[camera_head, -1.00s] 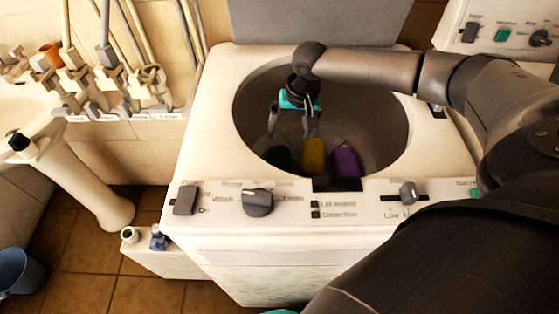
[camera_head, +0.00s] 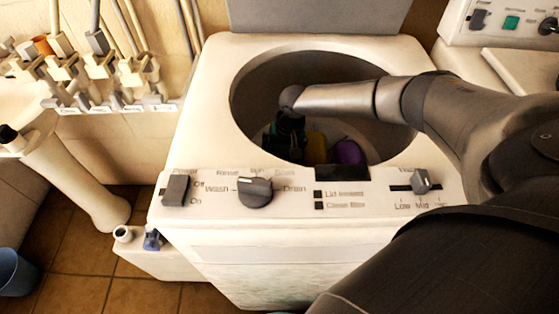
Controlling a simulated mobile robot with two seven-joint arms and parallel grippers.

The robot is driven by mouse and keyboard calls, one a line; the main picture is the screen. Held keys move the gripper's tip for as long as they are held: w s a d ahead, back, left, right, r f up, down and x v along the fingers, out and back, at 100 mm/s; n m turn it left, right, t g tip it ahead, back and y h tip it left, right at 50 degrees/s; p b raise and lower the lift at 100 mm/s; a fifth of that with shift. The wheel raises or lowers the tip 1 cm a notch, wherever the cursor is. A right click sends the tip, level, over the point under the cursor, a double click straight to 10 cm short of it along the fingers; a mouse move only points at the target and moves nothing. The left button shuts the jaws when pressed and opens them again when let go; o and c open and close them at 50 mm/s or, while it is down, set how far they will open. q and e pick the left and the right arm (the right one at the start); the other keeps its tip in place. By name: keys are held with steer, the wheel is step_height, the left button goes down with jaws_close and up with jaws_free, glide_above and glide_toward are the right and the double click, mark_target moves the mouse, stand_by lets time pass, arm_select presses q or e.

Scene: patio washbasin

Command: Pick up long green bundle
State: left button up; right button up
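My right arm reaches in from the right, and my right gripper (camera_head: 287,148) is down inside the round tub of the white washing machine (camera_head: 200,104). It points downward at the left part of the tub, where a dark green bundle lay. The gripper and shadow now mostly hide that bundle, and I cannot tell whether the fingers are open or shut on it. A yellow bundle (camera_head: 316,148) lies just right of the gripper, and a purple bundle (camera_head: 348,152) lies right of that. My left gripper is not in view.
The tub's rim surrounds my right gripper, with the raised lid (camera_head: 318,15) behind. A control panel with a large knob (camera_head: 255,191) runs along the front. Taps and pipes (camera_head: 100,75) are at left, a blue bucket (camera_head: 15,272) on the floor, and another machine (camera_head: 497,27) at right.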

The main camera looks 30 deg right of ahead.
steer(key=shift+f, duration=0.35)
steer(key=shift+c, duration=0.2)
steer(key=shift+r, duration=0.1)
steer(key=c, duration=1.4)
